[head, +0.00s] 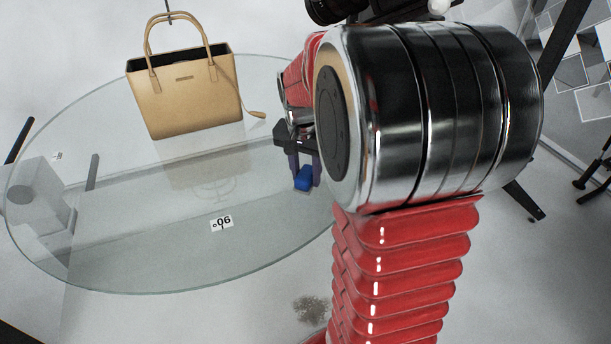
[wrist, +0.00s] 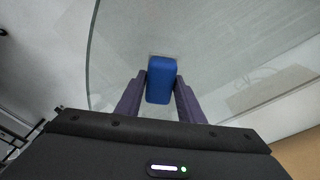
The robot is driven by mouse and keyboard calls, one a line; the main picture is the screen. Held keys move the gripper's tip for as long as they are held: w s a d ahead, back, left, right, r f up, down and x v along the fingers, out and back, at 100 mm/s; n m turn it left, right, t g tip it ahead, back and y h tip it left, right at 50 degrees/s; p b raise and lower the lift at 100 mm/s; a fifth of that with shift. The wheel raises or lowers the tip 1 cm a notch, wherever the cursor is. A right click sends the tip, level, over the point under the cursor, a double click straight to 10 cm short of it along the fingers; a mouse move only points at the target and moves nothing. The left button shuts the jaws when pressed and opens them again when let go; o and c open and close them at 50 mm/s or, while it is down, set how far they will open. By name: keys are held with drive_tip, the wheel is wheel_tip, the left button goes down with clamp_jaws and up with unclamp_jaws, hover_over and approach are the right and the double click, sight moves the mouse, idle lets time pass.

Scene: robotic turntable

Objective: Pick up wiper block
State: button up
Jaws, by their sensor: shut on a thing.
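The wiper block is a small blue block (head: 303,179) at the right side of the round glass turntable (head: 130,260) in the head view. My gripper (head: 304,175) is around it, with its dark purple fingers on either side. In the wrist view the blue block (wrist: 160,80) sits between my gripper's fingertips (wrist: 160,88), which touch its two sides. I cannot tell whether the block rests on the glass or is just above it. My arm hides part of the turntable's right side in the head view.
A tan handbag (head: 187,95) stands on the far part of the turntable. A white label (head: 221,223) marked 90 lies near the front. A black stand leg (head: 523,202) is on the floor at right.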

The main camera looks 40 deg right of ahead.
sight(303, 172)
drive_tip(key=shift+r, duration=0.4)
drive_tip(key=shift+w+a+r, duration=0.1)
drive_tip(key=shift+a+r, duration=0.15)
drive_tip(key=shift+r, duration=0.35)
drive_tip(key=shift+a+r, duration=0.2)
drive_tip(key=shift+r, duration=0.4)
drive_tip(key=w+a, duration=0.1)
drive_tip(key=a, duration=0.4)
drive_tip(key=w+a, duration=0.2)
drive_tip(key=a, duration=0.4)
drive_tip(key=w+a, duration=0.1)
drive_tip(key=a, duration=0.4)
drive_tip(key=shift+w+a, duration=0.15)
drive_tip(key=shift+a, duration=0.15)
drive_tip(key=o, duration=0.6)
drive_tip(key=c, duration=0.4)
drive_tip(key=shift+o, duration=0.2)
